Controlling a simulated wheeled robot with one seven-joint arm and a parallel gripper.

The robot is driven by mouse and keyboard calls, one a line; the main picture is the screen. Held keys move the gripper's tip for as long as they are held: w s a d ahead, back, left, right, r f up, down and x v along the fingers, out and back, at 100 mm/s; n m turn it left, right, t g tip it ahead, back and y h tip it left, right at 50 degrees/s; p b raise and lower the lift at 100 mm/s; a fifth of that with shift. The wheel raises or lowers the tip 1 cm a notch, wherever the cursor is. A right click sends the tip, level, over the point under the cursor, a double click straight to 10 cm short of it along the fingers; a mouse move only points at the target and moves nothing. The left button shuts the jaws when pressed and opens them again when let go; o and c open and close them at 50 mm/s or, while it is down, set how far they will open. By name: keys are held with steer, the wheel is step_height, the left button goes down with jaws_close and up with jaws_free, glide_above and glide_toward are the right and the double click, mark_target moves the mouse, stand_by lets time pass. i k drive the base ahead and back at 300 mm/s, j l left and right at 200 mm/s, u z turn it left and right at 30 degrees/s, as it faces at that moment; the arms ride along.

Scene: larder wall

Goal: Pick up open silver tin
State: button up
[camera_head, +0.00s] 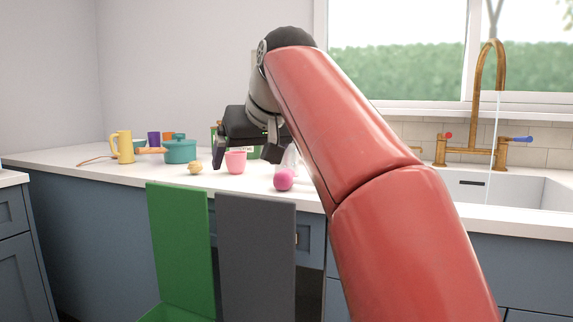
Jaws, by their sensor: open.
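I cannot make out an open silver tin for certain. A pale, shiny shape (289,160) shows just beside my arm on the counter, mostly hidden, and I cannot tell what it is. My gripper (245,161) is open and points down over the counter, its black fingers apart. A pink cup (236,163) appears between and just below the fingers in the picture; I cannot tell how far apart they are in depth. My red arm hides part of the counter to the right.
A pink ball (284,180) and a small yellowish lump (195,168) lie near the cup. A teal pot (180,151), yellow mug (123,147) and purple cup (154,139) stand left. Green (181,245) and grey (255,255) panels stand before the counter. A sink (480,188) is right.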

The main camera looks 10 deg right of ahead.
mark_target(290, 159)
steer(key=i+l, duration=0.85)
